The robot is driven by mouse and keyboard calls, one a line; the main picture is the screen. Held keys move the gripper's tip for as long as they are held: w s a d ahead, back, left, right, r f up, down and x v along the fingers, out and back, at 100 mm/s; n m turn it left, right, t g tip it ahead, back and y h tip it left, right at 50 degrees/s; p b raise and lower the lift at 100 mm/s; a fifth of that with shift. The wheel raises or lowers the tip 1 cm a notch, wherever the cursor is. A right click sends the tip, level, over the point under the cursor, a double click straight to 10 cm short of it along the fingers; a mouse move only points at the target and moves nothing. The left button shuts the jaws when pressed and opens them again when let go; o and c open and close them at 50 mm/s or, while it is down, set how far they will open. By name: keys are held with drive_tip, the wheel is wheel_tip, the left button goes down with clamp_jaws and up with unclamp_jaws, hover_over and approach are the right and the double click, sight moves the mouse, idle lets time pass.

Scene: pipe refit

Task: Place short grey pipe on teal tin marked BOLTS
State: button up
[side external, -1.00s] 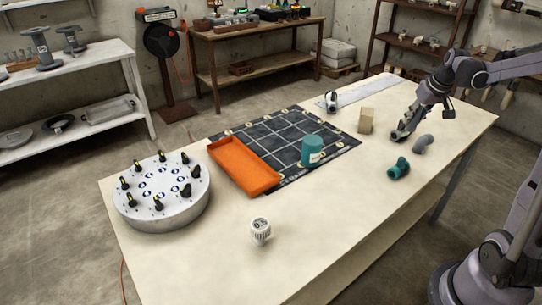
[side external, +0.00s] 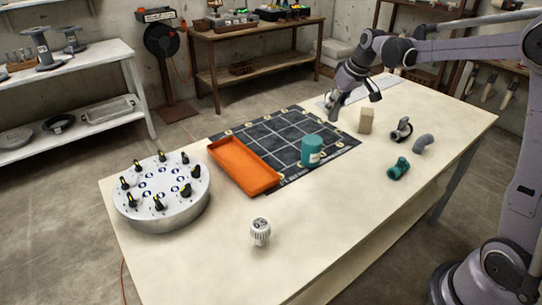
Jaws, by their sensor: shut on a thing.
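The teal tin (side external: 311,151) stands upright near the right edge of the dark gridded mat, with a pale label on its side. My gripper (side external: 332,103) is above the far part of the table, beyond the tin and up from it in the picture. It is shut on a small grey piece, which I take to be the short grey pipe; the fingers hide most of it. The tin's top is clear, and my gripper is apart from it.
An orange tray (side external: 245,167) lies on the mat (side external: 275,132). A tan block (side external: 366,120), a black-and-grey fitting (side external: 402,130), a grey elbow (side external: 424,142) and a teal fitting (side external: 398,169) stand to the right.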

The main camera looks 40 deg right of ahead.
drive_tip(key=w+a+f, duration=0.1)
drive_tip(key=w+a, duration=0.1)
drive_tip(key=w+a+f, duration=0.1)
drive_tip(key=a+f, duration=0.1)
drive_tip(key=shift+w+f, duration=0.2)
drive_tip(key=shift+w, duration=0.15)
drive_tip(key=shift+f, duration=2)
drive_tip(key=shift+f, duration=0.1)
drive_tip(key=o, duration=1)
drive_tip(key=v, duration=1.2)
drive_tip(key=s+a+f+t, duration=0.1)
drive_tip(key=s+a, duration=0.3)
drive_tip(key=s, duration=0.3)
drive_tip(key=s+a+f, duration=0.2)
drive_tip(key=s+a, duration=0.2)
drive_tip(key=s, duration=0.3)
drive_tip(key=s+a+f+t, duration=0.1)
drive_tip(key=s+a, duration=0.3)
drive_tip(key=s, duration=0.4)
drive_tip(key=shift+f+t, duration=0.3)
